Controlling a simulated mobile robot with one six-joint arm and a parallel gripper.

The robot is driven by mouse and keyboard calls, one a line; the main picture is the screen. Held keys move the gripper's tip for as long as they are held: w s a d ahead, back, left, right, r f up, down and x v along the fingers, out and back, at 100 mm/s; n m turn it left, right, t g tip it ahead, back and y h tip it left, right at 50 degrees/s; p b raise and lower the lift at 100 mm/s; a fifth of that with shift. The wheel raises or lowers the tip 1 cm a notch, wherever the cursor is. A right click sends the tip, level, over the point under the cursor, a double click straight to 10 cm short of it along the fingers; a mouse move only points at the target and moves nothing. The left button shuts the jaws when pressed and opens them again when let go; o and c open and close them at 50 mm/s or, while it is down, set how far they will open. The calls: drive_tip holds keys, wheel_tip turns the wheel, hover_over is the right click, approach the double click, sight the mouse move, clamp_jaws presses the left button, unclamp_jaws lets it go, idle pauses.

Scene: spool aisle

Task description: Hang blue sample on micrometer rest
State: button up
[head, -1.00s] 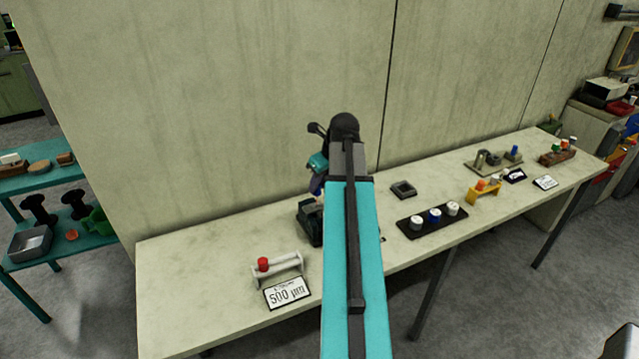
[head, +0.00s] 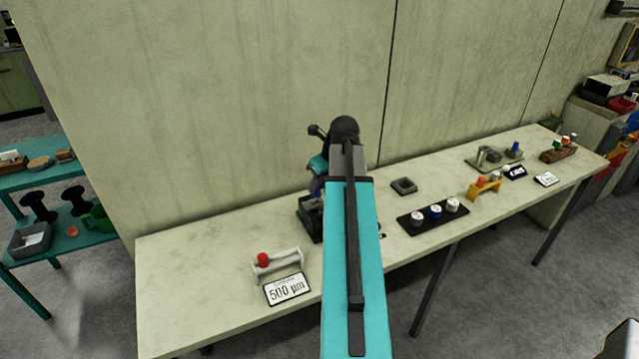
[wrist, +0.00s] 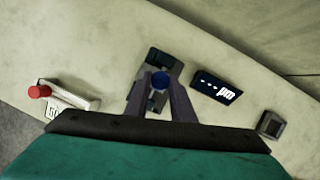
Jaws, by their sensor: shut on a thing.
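My gripper (wrist: 162,91) is shut on the blue sample (wrist: 159,80), a small round blue piece between the fingertips in the wrist view. Directly below it in that view is a dark device with a grey base (wrist: 135,97), which looks like the micrometer rest. It also shows as a dark green block (head: 309,219) left of my arm in the head view. The sample overlaps the device; I cannot tell whether they touch. In the head view my arm hides the sample and most of the device.
A white rack (head: 277,265) with a red piece (head: 263,259) stands left, behind a "500 µm" sign (head: 287,289). A dark display reading µm (wrist: 216,87) is beside the device. To the right are a small grey block (head: 404,186) and a black tray (head: 411,231) with several spools.

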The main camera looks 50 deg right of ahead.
drive_tip(key=shift+f+b, duration=0.45)
drive_tip(key=shift+f, duration=1)
drive_tip(key=o, duration=1.1)
drive_tip(key=shift+r, duration=0.1)
drive_tip(key=b+v, duration=0.2)
drive_tip(key=v, duration=1.1)
drive_tip(key=shift+r, duration=0.3)
drive_tip(key=shift+s, duration=0.15)
